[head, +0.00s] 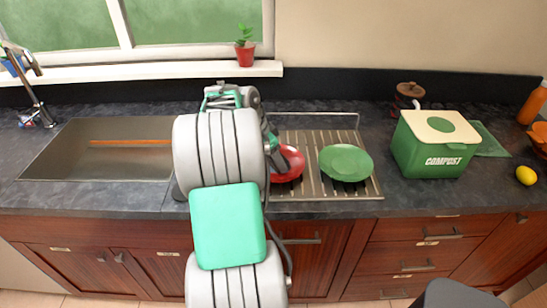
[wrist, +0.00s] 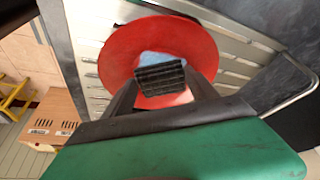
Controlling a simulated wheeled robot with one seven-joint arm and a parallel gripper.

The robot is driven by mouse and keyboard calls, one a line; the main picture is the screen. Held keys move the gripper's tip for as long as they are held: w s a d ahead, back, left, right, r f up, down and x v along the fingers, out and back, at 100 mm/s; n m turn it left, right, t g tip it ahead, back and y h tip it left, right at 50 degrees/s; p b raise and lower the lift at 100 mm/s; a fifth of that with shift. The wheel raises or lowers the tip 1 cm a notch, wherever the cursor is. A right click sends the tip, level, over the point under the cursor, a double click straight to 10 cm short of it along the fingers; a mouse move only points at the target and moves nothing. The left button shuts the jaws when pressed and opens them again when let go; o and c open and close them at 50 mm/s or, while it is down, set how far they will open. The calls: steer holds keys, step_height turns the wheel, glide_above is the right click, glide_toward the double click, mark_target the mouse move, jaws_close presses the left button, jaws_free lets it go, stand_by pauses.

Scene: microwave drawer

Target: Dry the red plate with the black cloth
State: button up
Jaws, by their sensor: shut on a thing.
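The red plate (head: 292,171) lies on the metal drying rack, partly hidden by my arm in the head view. In the wrist view the red plate (wrist: 125,45) fills the upper middle, beneath my gripper (wrist: 162,88). A small dark ribbed piece, which looks like the black cloth (wrist: 160,76), sits between my fingers, over the plate's centre. My gripper is shut on it. A pale blue patch shows just beside it; I cannot tell what it is. I cannot tell whether the cloth touches the plate. In the head view my arm mostly hides the fingers and the cloth.
A green plate (head: 346,162) lies on the rack (head: 310,190) right of the red one. A green compost box (head: 432,145) stands further right, with a lemon (head: 526,175) beyond. The sink (head: 98,160) and tap (head: 35,95) are left. A potted plant (head: 245,52) stands on the sill.

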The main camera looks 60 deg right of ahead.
steer(key=shift+w+a, duration=0.35)
steer(key=shift+a, duration=0.2)
steer(key=shift+s+d, duration=0.45)
steer(key=shift+d, duration=0.25)
steer(key=shift+w+a+b, duration=0.3)
steer(key=shift+w+a, duration=0.1)
steer(key=shift+a, duration=0.3)
steer(key=shift+s+d, duration=0.4)
steer(key=shift+d, duration=0.3)
steer(key=shift+w+a, duration=0.4)
steer(key=shift+a, duration=0.3)
steer(key=shift+s+d, duration=0.4)
steer(key=shift+d, duration=0.3)
steer(key=shift+w+a+b, duration=0.35)
steer(key=shift+w+a, duration=0.1)
steer(key=shift+a, duration=0.25)
steer(key=shift+s+d, duration=0.45)
steer(key=shift+d, duration=0.25)
steer(key=shift+w+a, duration=0.45)
steer(key=shift+a, duration=0.25)
steer(key=shift+s+d, duration=0.45)
steer(key=shift+d, duration=0.25)
steer(key=shift+w+a+b, duration=0.2)
steer(key=shift+a+b, duration=0.1)
steer(key=shift+a, duration=0.1)
steer(key=shift+f, duration=0.1)
